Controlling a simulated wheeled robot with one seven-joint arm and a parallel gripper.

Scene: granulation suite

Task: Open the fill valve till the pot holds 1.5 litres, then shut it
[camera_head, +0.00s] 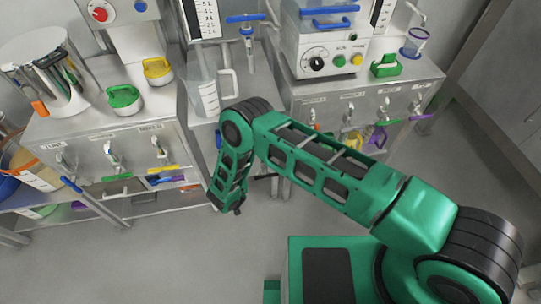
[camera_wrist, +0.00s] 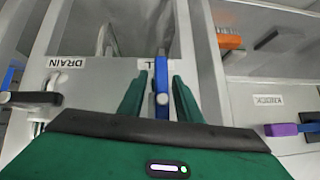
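In the wrist view a blue lever (camera_wrist: 162,100) stands between the two fingers of my gripper (camera_wrist: 160,92). The fingers are apart, with a gap on each side of the lever. A label behind it is mostly hidden; I cannot read it whole. In the head view a clear graduated jug (camera_head: 204,92) stands on the middle bench. A scale marked in litres (camera_head: 207,18) is behind it; I cannot read a level. My gripper's fingers are hidden in the head view.
A blue T-handled fitting (camera_head: 246,20) rises behind the jug. Steel benches with front valves stand left (camera_head: 105,135) and right (camera_head: 360,100). The floor in front is clear.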

